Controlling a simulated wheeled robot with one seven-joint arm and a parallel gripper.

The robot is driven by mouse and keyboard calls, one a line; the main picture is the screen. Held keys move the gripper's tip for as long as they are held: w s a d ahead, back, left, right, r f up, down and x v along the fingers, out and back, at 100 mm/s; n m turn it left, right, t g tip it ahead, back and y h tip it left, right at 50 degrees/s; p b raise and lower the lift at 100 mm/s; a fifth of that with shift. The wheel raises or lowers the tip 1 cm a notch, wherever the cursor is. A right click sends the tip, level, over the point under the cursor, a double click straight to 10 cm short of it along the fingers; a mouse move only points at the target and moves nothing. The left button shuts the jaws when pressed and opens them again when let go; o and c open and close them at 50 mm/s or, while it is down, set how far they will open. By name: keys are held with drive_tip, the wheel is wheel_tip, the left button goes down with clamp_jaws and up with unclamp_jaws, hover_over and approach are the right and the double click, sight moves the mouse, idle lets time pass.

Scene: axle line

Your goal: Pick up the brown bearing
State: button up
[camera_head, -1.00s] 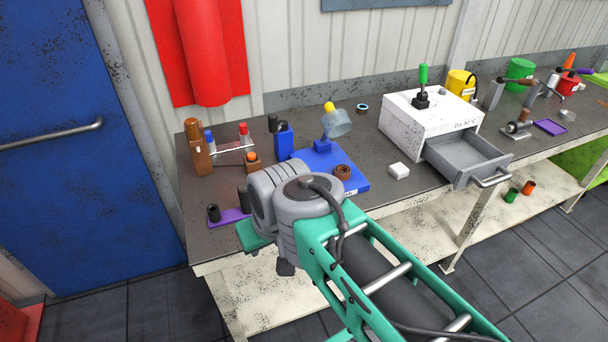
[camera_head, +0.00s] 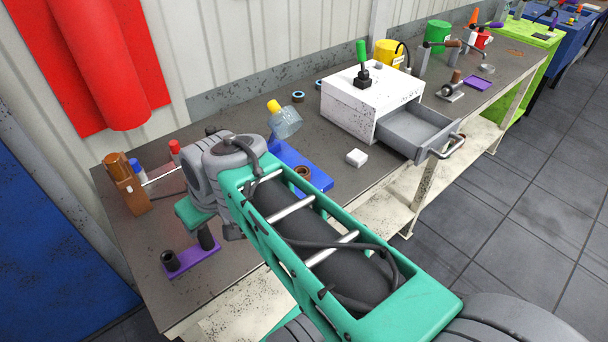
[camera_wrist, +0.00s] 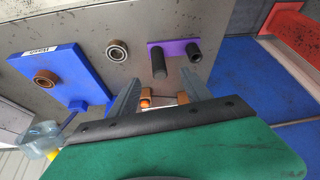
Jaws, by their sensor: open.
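A brown ring (camera_head: 303,172) sits on the blue plate (camera_head: 318,178). In the wrist view this ring (camera_wrist: 46,78) also lies on the blue plate (camera_wrist: 60,62). A second round bearing, brownish with a grey inner ring (camera_wrist: 117,50), lies on the bare bench between the blue plate and the purple plate (camera_wrist: 172,46). It is hidden behind my arm in the head view. I cannot tell for sure which of the two is the brown bearing. My gripper (camera_wrist: 162,92) is open and empty, apart from both. Its fingers are hidden in the head view.
The purple plate carries two dark cylinders (camera_head: 205,237). A clear bottle with a yellow cap (camera_head: 285,122) is beside the blue plate. A white block (camera_head: 356,157) and a white box with an open drawer (camera_head: 410,135) stand right. A brown post (camera_head: 125,180) stands left.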

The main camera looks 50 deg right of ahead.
drive_tip(key=shift+o, duration=1.2)
drive_tip(key=w+d+f+b, duration=0.1)
drive_tip(key=w+d+f, duration=0.1)
drive_tip(key=d, duration=0.3)
drive_tip(key=w+d+f+t+b, duration=0.1)
drive_tip(key=w+d+f+b, duration=0.1)
drive_tip(key=w+d+f, duration=0.1)
drive_tip(key=shift+d+f+y, duration=0.3)
drive_tip(key=shift+d+f, duration=0.3)
drive_tip(key=shift+d, duration=0.3)
drive_tip(key=d+f+t+b, duration=0.1)
drive_tip(key=d, duration=0.4)
drive_tip(key=s+d+f+t+b, duration=0.1)
drive_tip(key=d+f, duration=0.1)
drive_tip(key=d, duration=0.4)
drive_tip(key=d+f+m+t+b, duration=0.1)
drive_tip(key=d+f+t, duration=0.1)
drive_tip(key=d, duration=0.4)
drive_tip(key=shift+s+h+b, duration=0.2)
drive_tip(key=shift+h+b, duration=0.2)
drive_tip(key=t+h, duration=0.1)
drive_tip(key=t, duration=0.1)
approach(298, 170)
drive_tip(key=shift+w+a+f+m+b, duration=0.1)
drive_tip(key=shift+a+f+m+b, duration=0.1)
drive_tip(key=shift+f+m+b, duration=0.15)
drive_tip(key=p+x, duration=0.2)
drive_tip(key=x, duration=0.5)
drive_tip(key=shift+w+d, duration=0.2)
drive_tip(key=shift+w, duration=0.15)
